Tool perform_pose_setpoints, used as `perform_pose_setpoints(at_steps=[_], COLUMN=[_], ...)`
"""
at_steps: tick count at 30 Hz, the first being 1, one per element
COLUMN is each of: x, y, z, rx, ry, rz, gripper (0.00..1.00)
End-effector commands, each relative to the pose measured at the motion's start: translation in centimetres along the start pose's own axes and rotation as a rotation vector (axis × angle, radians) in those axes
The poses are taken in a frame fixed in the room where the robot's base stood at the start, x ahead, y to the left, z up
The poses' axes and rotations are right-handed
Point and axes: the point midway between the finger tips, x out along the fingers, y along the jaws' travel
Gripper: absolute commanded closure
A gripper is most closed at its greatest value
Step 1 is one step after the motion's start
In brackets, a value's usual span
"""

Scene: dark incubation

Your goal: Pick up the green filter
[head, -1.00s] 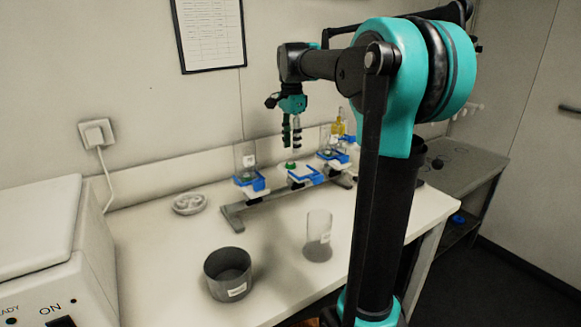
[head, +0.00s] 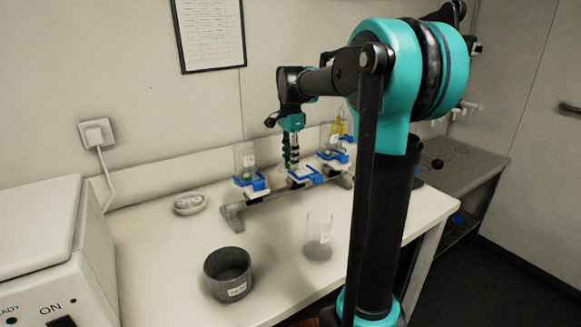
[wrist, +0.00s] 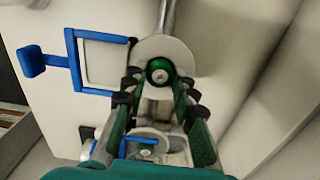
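The green filter (wrist: 159,70) is a small round green piece with a pale centre, seated on a round light holder in the wrist view. My gripper (wrist: 160,84) is open, with one finger on each side of the filter and gaps showing between them. In the head view my gripper (head: 291,164) points down at the middle station of the rack (head: 250,203). There the filter is mostly hidden by the fingers, and I cannot tell its exact height against the fingertips.
Stations with blue clamps stand on either side, the left one with a clear cup (head: 245,158). A dark grey pot (head: 226,262) and a clear beaker (head: 319,228) stand in front. A white coiled item (head: 190,204) lies left. The bench between is clear.

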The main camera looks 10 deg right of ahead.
Motion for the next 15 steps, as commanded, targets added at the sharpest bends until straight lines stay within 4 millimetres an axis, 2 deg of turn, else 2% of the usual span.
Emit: perform_pose_setpoints(at_steps=[11,15], x=[-0.15,-0.92], y=[0.0,-0.01], z=[0.0,0.0], rx=[0.0,0.0], ry=[0.0,0.0], rz=[0.0,0.0], gripper=[0.83,0.83])
